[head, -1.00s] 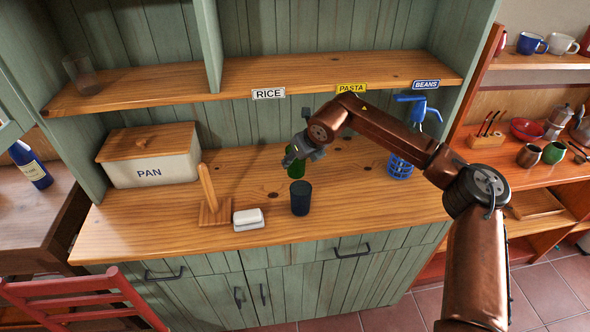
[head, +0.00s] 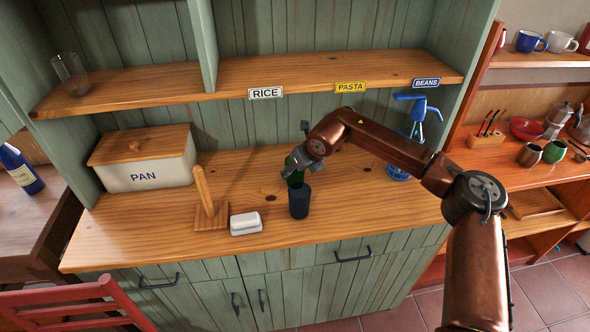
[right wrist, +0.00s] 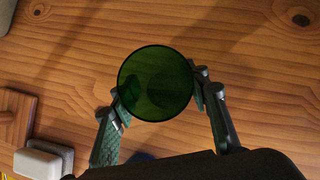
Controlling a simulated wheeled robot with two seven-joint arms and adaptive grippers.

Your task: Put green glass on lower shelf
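The green glass (head: 294,176) is at my right gripper (head: 302,162), just behind the dark blue glass (head: 299,203) on the cabinet's wooden counter. In the right wrist view I look down into the round mouth of the green glass (right wrist: 156,84). The two fingers of my right gripper (right wrist: 160,92) lie against it on both sides, shut on it. The foot of the green glass is hidden behind the dark glass, so I cannot tell whether it touches the counter. The lower shelf is not clearly marked out; a wooden shelf (head: 225,82) runs above the counter. My left gripper is not in view.
A clear glass (head: 72,75) stands on the upper shelf. More shelves with mugs (head: 531,41) are at right.

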